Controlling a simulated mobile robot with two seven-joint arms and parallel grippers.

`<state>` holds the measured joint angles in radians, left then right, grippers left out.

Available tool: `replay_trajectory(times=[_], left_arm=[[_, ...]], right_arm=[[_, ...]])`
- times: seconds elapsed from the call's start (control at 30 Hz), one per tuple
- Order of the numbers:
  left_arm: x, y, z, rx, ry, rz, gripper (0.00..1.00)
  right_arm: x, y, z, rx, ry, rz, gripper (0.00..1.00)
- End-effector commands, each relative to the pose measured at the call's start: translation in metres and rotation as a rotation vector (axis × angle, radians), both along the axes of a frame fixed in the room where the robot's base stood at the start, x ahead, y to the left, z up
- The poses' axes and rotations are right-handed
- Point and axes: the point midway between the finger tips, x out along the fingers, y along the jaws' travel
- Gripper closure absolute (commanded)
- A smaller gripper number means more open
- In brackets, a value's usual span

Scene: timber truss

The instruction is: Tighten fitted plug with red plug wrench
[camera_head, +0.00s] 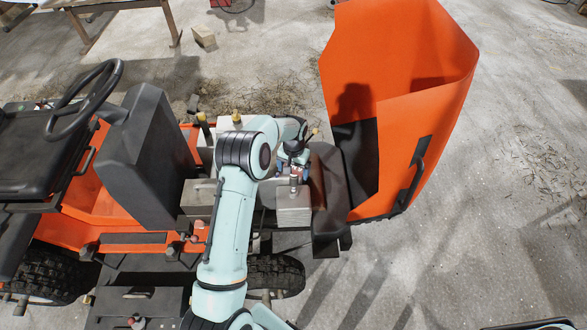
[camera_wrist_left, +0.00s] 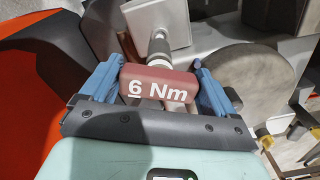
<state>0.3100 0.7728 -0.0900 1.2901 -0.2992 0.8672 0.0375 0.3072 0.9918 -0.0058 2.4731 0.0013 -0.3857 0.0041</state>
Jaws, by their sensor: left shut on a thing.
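The red plug wrench (camera_wrist_left: 160,85) has a red block handle marked "6 Nm" and a pale shaft ending in a dark grey socket (camera_wrist_left: 158,46). My left gripper (camera_wrist_left: 158,72) is shut on the red handle, with a blue finger at each side. The socket points at a light metal block (camera_wrist_left: 160,18). In the head view my left gripper (camera_head: 292,162) is above that metal block (camera_head: 294,210) on the opened machine. The fitted plug cannot be made out; the socket end may cover it. I cannot tell if they touch. My right gripper is not in view.
The orange hood (camera_head: 385,95) stands tipped open just right of the engine. A steering wheel (camera_head: 85,100) and dark seat (camera_head: 40,150) are at the left. A round grey part (camera_wrist_left: 237,98) lies beside the wrench. Open concrete floor (camera_head: 500,170) is at the right.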

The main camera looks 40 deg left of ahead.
Motion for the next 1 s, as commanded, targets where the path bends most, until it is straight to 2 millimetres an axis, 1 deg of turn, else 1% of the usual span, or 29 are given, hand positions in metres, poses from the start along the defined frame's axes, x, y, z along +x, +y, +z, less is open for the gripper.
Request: replay_trajectory(times=[1.0], left_arm=[[0.0, 0.001, -0.03, 0.001, 0.0, 0.0, 0.84]], right_arm=[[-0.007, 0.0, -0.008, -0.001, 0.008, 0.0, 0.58]])
